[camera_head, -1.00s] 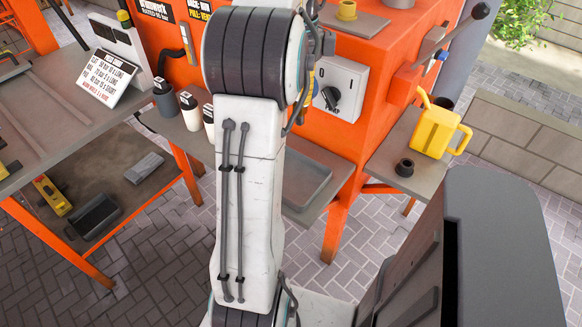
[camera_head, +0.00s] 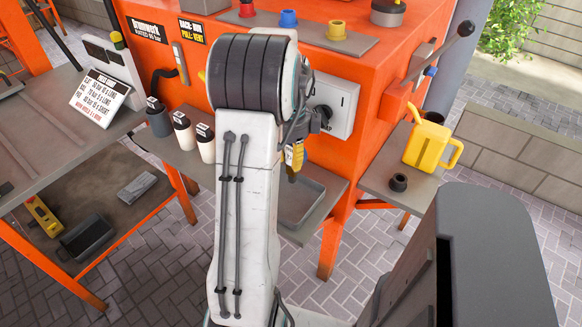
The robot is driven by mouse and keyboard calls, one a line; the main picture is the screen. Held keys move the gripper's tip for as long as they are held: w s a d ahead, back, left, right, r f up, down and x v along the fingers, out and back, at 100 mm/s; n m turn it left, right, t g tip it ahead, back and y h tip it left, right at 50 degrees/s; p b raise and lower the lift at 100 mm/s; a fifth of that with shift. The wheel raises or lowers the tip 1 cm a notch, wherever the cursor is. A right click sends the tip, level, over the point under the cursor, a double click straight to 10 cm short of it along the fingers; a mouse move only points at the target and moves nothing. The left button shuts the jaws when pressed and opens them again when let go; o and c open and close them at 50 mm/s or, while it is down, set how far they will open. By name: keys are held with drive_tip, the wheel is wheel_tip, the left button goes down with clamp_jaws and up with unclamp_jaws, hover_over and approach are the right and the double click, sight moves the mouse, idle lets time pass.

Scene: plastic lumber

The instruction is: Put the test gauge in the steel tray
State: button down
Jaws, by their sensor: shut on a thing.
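The steel tray (camera_head: 312,216) is a shallow grey tray on the low shelf at the front of the orange machine. My white arm hides its left part, and the visible part looks empty. My gripper (camera_head: 297,140) shows only partly behind the arm's upper joint, in front of the machine. It is shut on a small yellow thing with a dark lower tip, which appears to be the test gauge (camera_head: 294,156). The gauge hangs tip down above the back of the tray, apart from it. Its face and the fingertips are mostly hidden.
A grey switch box (camera_head: 335,105) is on the machine behind the gripper. A yellow can (camera_head: 430,146) and a black ring (camera_head: 398,182) sit on the right shelf. A lever (camera_head: 440,52) juts out at upper right.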

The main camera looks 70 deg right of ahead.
sight(291, 168)
drive_tip(key=shift+f, duration=1.8)
drive_tip(key=shift+f, duration=0.1)
drive_tip(key=c, duration=1)
unclamp_jaws()
wheel_tip(291, 168, up, 12)
drive_tip(key=shift+a+f+b, duration=0.1)
drive_tip(key=shift+f+b, duration=0.05)
drive_tip(key=shift+b, duration=0.45)
drive_tip(key=shift+w+a+r, duration=0.1)
drive_tip(key=shift+w+r, duration=0.05)
drive_tip(key=shift+r, duration=0.15)
